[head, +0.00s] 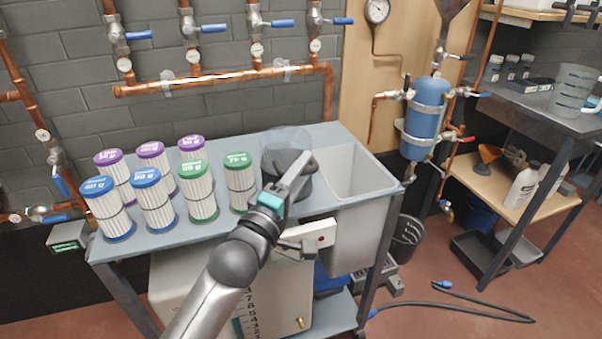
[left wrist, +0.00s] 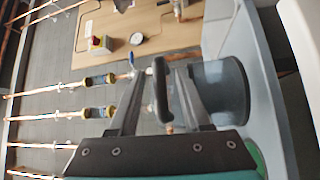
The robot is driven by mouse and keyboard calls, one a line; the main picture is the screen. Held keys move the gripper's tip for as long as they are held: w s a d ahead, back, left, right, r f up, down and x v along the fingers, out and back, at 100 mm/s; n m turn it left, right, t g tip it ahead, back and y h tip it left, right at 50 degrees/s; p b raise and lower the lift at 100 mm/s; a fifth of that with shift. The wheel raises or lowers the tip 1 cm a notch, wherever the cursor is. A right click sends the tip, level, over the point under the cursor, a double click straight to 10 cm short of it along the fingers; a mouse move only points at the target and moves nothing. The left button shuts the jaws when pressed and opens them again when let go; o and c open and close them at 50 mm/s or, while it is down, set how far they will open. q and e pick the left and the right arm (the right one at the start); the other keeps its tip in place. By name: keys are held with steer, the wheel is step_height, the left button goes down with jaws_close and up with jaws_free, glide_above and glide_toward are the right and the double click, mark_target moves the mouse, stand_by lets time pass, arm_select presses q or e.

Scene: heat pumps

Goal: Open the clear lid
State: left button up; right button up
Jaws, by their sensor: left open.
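A dark round canister (head: 302,184) stands on the grey bench beside the sink, with the clear lid (head: 284,138) over its top. My left gripper (head: 297,168) reaches in from the front and covers part of the canister. In the left wrist view, the open left gripper (left wrist: 158,75) has a black curved handle (left wrist: 160,92) between its fingers, with the canister (left wrist: 228,92) just to the right. I cannot tell whether the fingers touch the handle. The lid's clear part is hard to make out there. My right gripper is not in view.
Several white filter cartridges with purple, blue and green caps, such as a green one (head: 240,186), stand left of the canister. A grey sink (head: 350,172) is to the right. Copper pipes with blue valves (head: 225,80) run along the wall behind.

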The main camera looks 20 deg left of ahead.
arm_select(q)
jaws_close()
stand_by(0.3)
stand_by(1.1)
